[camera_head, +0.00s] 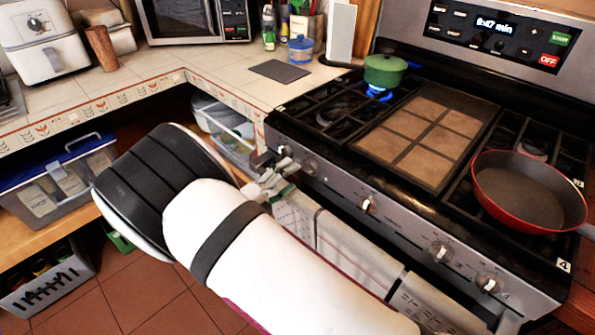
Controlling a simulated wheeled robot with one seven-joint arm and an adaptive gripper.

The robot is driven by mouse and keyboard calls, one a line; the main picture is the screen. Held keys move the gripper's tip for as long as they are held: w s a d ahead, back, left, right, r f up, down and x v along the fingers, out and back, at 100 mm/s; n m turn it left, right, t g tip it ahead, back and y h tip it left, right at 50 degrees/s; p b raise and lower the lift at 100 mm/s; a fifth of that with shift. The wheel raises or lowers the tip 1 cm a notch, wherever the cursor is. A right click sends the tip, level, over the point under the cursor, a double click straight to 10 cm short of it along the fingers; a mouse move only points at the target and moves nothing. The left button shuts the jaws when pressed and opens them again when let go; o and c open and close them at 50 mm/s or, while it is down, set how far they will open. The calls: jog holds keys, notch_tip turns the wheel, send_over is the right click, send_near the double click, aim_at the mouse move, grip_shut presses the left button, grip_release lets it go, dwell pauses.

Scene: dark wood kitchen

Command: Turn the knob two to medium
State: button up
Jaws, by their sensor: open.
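No number on any knob is readable, so I cannot tell which is knob two. My gripper (272,172) is open at the left end of the panel, just left of the nearest visible knob. It is small in view and partly hidden by my white arm. I cannot tell whether it touches a knob. A blue flame (379,95) burns under the green pot (385,70) on the rear left burner.
A red pan (528,190) sits on the right burners, its handle past the right edge. A flat griddle (424,135) covers the middle. The tiled counter (215,80) adjoins the stove's left side.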

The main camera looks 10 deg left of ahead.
jog(key=v, duration=0.7)
jog(key=shift+s+a, duration=0.1)
